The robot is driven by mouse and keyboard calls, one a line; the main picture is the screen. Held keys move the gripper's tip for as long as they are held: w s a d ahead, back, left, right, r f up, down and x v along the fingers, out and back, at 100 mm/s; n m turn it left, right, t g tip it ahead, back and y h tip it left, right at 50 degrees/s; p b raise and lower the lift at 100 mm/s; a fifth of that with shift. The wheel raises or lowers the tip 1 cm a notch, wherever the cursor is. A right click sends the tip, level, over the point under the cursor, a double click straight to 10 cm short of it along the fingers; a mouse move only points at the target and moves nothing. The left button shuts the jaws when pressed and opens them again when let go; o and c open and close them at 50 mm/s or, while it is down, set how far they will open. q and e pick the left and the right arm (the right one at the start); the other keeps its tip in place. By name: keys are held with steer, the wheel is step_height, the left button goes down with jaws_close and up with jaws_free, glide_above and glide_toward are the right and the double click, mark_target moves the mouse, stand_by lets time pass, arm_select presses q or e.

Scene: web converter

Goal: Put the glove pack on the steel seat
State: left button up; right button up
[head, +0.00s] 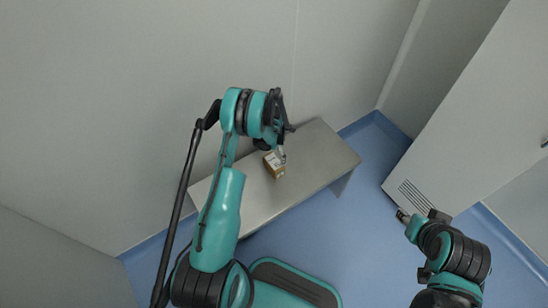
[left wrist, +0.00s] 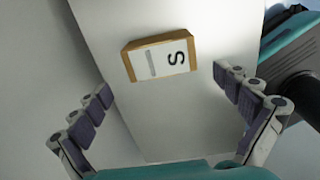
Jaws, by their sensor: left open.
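The glove pack (head: 273,168) is a small brown box with a white label. It appears to rest on the steel seat (head: 318,160), a long grey bench against the wall. In the left wrist view the pack (left wrist: 160,57) shows its label with a letter S, with bare seat (left wrist: 165,115) around it. My left gripper (head: 281,153) is just above the pack in the head view. Its fingers (left wrist: 163,84) are spread wide, empty and apart from the pack. My right gripper (head: 403,215) is at the lower right, away from the seat; its fingers are too small to read.
Pale walls stand behind and left of the seat. A white panel with a vent grille (head: 414,196) stands at the right. Blue floor (head: 340,232) is open in front of the seat. The seat's right part is bare.

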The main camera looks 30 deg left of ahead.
arm_select(q)
step_height(320, 180, up, 2)
steer(key=shift+r, duration=0.1)
steer(key=s+d+r+m+t, duration=0.25)
steer(key=r+m, duration=0.45)
steer(key=r, duration=0.7)
steer(key=s+d+r+m+t, duration=0.1)
steer(key=s+d+r+m, duration=0.4)
steer(key=r, duration=0.8)
steer(key=s+d+r+m+t, duration=0.2)
steer(key=s+r+m, duration=0.2)
steer(key=s+m, duration=0.4)
steer(key=s+d+r+m+t, duration=0.1)
steer(key=s+d+r+m, duration=0.2)
steer(key=s+m, duration=0.6)
steer(key=shift+d+r+m+t, duration=0.3)
steer(key=shift+r+m, duration=0.2)
steer(key=shift+r, duration=0.3)
steer(key=shift+s, duration=0.1)
steer(key=shift+c, duration=0.3)
